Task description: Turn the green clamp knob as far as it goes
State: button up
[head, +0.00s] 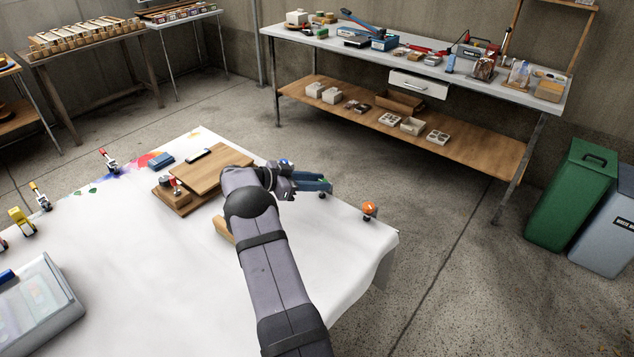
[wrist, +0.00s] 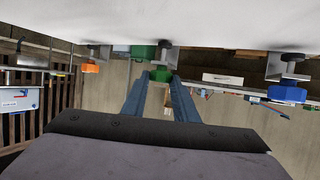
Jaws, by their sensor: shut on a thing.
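The green clamp knob (wrist: 160,75) hangs under the table edge in the wrist view, at the upper middle. My gripper (wrist: 161,82) has its two blue fingers on either side of the knob and is shut on it. In the head view my gripper (head: 312,184) is at the far right edge of the white-covered table (head: 330,250). The green knob is not clearly visible there, hidden by the gripper. How far the knob is turned cannot be told.
An orange knob clamp (head: 369,208) is on the same edge, nearer the corner. A blue knob (wrist: 287,93) hangs on the other side in the wrist view. A wooden board (head: 205,172) and a clear-lidded box (head: 38,308) are on the table. Its front middle is clear.

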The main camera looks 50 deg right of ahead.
jog(key=shift+w+d+r+m+g+y+b, duration=0.15)
jog(key=shift+m+g+y+b, duration=0.15)
jog(key=shift+m+g+b, duration=0.15)
jog(key=o, duration=1)
jog(key=shift+b+v, duration=0.35)
jog(key=shift+v, duration=3.35)
